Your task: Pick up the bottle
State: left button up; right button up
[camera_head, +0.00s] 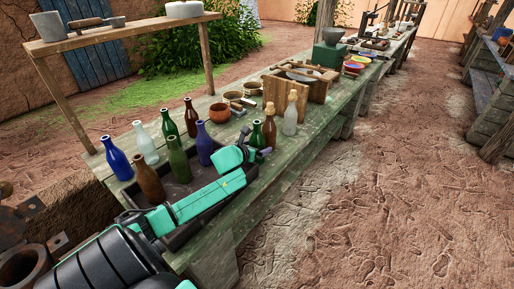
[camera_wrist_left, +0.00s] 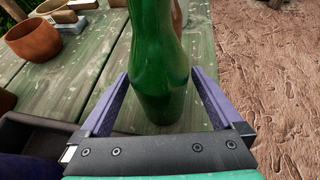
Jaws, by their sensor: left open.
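A dark green glass bottle (camera_wrist_left: 160,60) stands upright on the worn green table between the spread fingers of my left gripper (camera_wrist_left: 163,78). In the head view the same green bottle (camera_head: 257,133) shows just beyond my left gripper (camera_head: 257,145), which partly hides its lower part. The jaws are apart on either side of the bottle, with gaps visible. The top of the bottle is cut off in the wrist view. My right gripper is not in view.
A brown bottle (camera_head: 269,129) and a clear bottle (camera_head: 290,116) stand close by. Several other bottles, including a blue one (camera_head: 117,160), stand to the left around a dark tray (camera_head: 133,202). A clay bowl (camera_head: 219,113) and a wooden crate (camera_head: 277,96) sit farther back.

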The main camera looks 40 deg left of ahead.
pick_arm(q)
jog(key=shift+w+f, duration=0.15)
jog(key=shift+w, duration=0.15)
jog(key=shift+s, duration=0.1)
jog(key=shift+c, duration=0.3)
jog(key=c, duration=1.4)
